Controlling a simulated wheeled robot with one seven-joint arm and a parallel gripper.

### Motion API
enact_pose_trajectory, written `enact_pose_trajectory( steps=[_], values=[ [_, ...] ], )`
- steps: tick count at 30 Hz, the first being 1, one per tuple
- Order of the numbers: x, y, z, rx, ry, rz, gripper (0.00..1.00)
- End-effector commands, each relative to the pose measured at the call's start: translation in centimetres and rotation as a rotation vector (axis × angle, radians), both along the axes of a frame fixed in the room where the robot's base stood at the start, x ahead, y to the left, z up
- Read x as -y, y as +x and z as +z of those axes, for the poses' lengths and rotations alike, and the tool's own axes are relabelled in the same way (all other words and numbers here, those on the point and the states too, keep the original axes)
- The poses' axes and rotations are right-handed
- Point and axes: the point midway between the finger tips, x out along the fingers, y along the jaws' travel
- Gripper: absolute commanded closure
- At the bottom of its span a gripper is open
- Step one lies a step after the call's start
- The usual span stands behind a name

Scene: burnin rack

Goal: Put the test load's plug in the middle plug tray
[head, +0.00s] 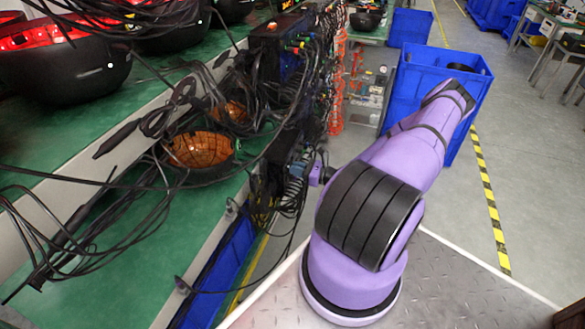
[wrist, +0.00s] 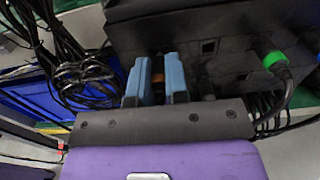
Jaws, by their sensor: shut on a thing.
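My gripper (wrist: 157,78) has two blue fingers in the wrist view. It is shut on a small dark thing with an orange-brown part, which looks like the plug (wrist: 158,80). A dark box face (wrist: 215,45) with small square openings stands just beyond the fingertips; whether the plug touches it I cannot tell. In the head view my gripper (head: 297,168) is small and partly hidden, beside the dark cabled equipment at the rack's end. I cannot pick out the test load or the middle plug tray for sure.
A connector with a green ring (wrist: 275,62) sits right of my gripper. Black cables (wrist: 85,80) hang at left. Orange dish-like things (head: 200,150) and loose cables lie on the green shelf (head: 120,245). Blue crates (head: 425,75) stand behind my arm.

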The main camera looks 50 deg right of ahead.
Motion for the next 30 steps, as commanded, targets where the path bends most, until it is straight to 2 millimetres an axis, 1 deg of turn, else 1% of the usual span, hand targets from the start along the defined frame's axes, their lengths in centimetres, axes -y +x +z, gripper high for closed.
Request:
enact_pose_trajectory(
  steps=[30],
  values=[
    [1.4,-3.3,0.0,0.001,0.0,0.0,1.0]
  ],
)
